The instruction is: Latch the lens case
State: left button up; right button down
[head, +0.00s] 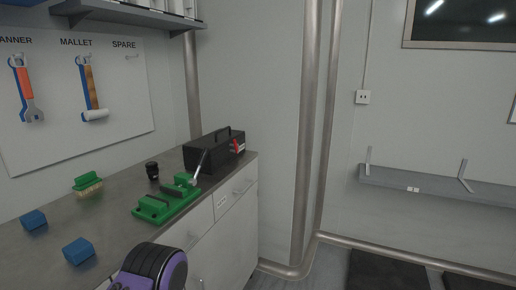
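A black case (205,154) with a handle on top stands at the far right end of the grey workbench, near the wall. I take it to be the lens case. Its lid looks down. A red latch part (236,146) shows on its right-hand end; it is too small to tell whether it is fastened. A green vise (163,203) with a pale lever stands just in front of the case and overlaps its lower left part in the picture. Neither of my grippers shows. A black and purple rounded part of my arm is at the bottom edge, before the bench front.
On the workbench (120,205) are a small black cylinder (152,171), a green-backed brush (88,185) and two blue blocks (78,251) (34,220). A tool board (75,95) and a shelf (130,13) are above. A wall shelf (435,187) is at right.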

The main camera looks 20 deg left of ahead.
aim_at(236, 146)
jog(key=u, duration=0.35)
jog(key=k, duration=0.2)
jog(key=z, duration=1.5)
jog(key=i, duration=1.65)
jog(key=u, duration=0.75)
jog(key=i, duration=0.85)
jog(key=u, duration=0.9)
